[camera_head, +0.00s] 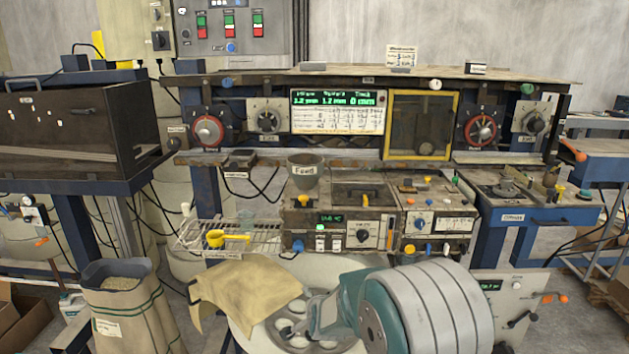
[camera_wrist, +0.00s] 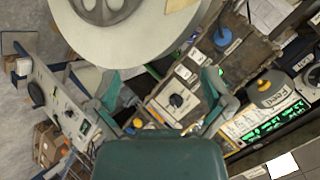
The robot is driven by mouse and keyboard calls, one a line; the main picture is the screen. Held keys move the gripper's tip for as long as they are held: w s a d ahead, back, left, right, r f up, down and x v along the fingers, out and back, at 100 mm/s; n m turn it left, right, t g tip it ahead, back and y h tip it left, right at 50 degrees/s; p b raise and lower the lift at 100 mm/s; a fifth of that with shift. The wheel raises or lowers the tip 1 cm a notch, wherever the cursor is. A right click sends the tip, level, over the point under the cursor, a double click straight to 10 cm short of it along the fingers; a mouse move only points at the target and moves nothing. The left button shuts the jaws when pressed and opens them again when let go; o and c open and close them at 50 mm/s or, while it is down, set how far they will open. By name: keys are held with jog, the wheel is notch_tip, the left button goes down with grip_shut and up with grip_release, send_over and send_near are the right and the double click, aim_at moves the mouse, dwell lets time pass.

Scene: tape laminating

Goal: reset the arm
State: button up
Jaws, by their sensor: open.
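My gripper (camera_wrist: 160,92) shows in the wrist view with its two green and grey fingers spread well apart. Nothing is between the fingertips, and both stand clear of the equipment behind them. That equipment includes a control box (camera_wrist: 172,100) with a black knob, beyond the gap. In the head view my arm fills the lower middle, in front of the machine.
The Feed funnel (camera_head: 306,172) stands above the control box (camera_head: 362,233). A yellow scoop (camera_head: 217,238) lies on a wire rack (camera_head: 265,240). An open sack (camera_head: 125,310) stands at lower left. The dial panel (camera_head: 340,88) spans the back. A blue-framed bench (camera_head: 540,222) is at right.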

jog(key=s+d+r+n+g, duration=0.1)
jog(key=s+d+r+n, duration=0.25)
jog(key=s+r, duration=0.4)
jog(key=s+d+r+n+g, duration=0.2)
jog(key=s+d+r, duration=0.3)
jog(key=s+r, duration=0.25)
jog(key=s+d+r+n+g+h, duration=0.1)
jog(key=s+d+n, duration=0.1)
jog(key=s, duration=0.9)
jog(key=s+d+r+n+g, duration=0.1)
jog(key=s+d, duration=0.3)
jog(key=s, duration=0.7)
jog(key=shift+s+d+r+n+h, duration=0.15)
jog(key=shift+s+d+n+h, duration=0.2)
jog(key=shift+n, duration=0.3)
jog(key=shift+w, duration=0.1)
